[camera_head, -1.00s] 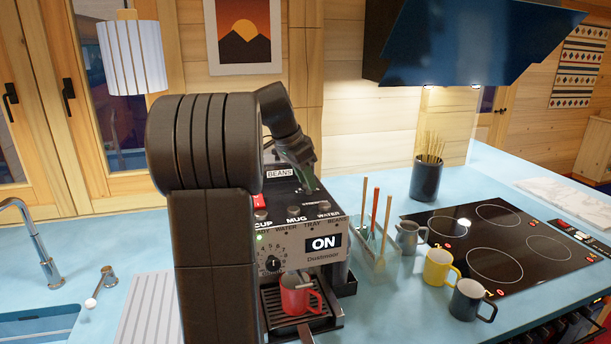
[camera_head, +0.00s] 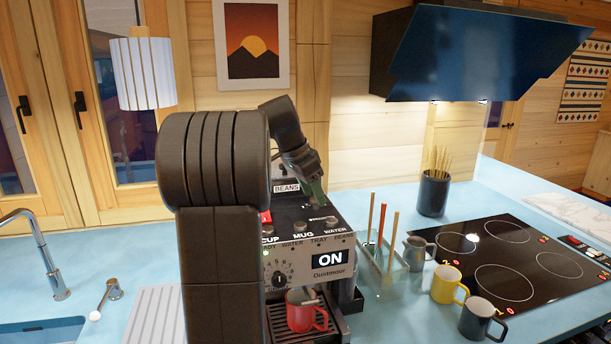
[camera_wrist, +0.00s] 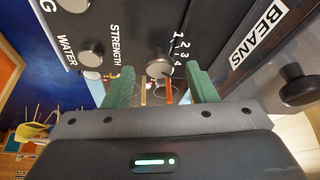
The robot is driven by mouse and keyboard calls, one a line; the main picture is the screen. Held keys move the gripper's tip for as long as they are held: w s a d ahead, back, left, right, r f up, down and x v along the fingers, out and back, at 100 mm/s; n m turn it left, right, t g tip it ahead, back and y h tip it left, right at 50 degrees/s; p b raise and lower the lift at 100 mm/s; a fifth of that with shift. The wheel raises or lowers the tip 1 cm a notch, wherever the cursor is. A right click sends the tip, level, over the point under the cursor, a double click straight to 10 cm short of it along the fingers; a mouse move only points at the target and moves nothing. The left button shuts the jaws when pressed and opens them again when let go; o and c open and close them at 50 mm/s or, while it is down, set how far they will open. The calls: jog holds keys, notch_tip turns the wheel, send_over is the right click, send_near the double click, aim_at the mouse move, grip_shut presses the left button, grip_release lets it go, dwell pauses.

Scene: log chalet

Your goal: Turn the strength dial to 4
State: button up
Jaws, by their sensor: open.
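The strength dial (camera_wrist: 160,68) is a round grey knob on the dark top panel of the coffee machine (camera_head: 343,243). In the wrist view, the word STRENGTH is on its left and the numbers 1 to 4 curve along its right. I cannot tell which number it points to. My gripper (camera_wrist: 160,74) is open, with one green finger on each side of the dial and gaps visible between. In the head view my gripper (camera_head: 318,200) is low over the machine's top, and the dial cannot be made out there.
A water knob (camera_wrist: 91,54) and a bean knob (camera_wrist: 299,84) are near my fingers. On the machine's front are a numbered dial (camera_head: 279,281) and an ON display (camera_head: 331,260). A red mug (camera_head: 303,316) stands below. A utensil holder (camera_head: 384,274) is close on the right.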

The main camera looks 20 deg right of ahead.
jog(key=v, duration=1.3)
jog(key=x, duration=1.3)
jog(key=shift+d+f, duration=0.1)
jog(key=shift+f, duration=0.25)
jog(key=shift+r, duration=0.15)
